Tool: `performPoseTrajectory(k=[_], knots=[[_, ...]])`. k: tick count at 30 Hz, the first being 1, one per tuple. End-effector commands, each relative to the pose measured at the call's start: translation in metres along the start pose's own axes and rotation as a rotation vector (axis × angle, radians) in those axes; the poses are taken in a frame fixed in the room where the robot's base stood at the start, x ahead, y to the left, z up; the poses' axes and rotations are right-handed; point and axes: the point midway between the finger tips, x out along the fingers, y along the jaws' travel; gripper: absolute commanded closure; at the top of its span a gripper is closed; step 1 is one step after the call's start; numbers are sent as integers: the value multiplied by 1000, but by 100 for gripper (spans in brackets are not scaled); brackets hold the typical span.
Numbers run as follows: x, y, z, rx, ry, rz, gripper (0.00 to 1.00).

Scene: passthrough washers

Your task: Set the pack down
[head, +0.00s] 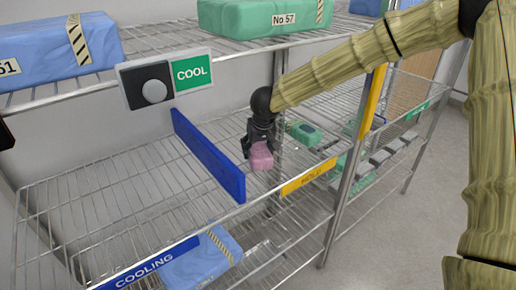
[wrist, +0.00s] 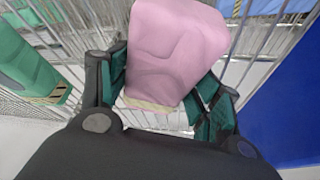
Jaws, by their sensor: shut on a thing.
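The pink pack (head: 261,156) is held in my gripper (head: 256,146), low over the wire shelf (head: 100,200) just right of the blue divider. In the wrist view the pack (wrist: 175,50) sits tilted between the two dark green finger pads of my gripper (wrist: 160,95), which are shut on it. A strip of its lower edge is pale yellow. I cannot tell whether its underside touches the shelf wires.
A blue divider (head: 208,155) stands left of my gripper. A yellow label (head: 309,176) marks the front edge, and a blue COOLING label (head: 145,263) is further left. Green packs (head: 303,133) lie to the right. A shelf with larger packs (head: 265,17) is above.

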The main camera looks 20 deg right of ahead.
Motion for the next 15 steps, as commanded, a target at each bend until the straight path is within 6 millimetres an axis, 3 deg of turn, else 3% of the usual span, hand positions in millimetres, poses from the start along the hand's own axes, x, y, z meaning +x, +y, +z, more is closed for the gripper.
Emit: performPoseTrajectory(k=[3,4,6,15], knots=[[1,0,0,-1,0,0,68],[2,0,1,0,0,0,31],[2,0,1,0,0,0,18],[2,0,1,0,0,0,14]])
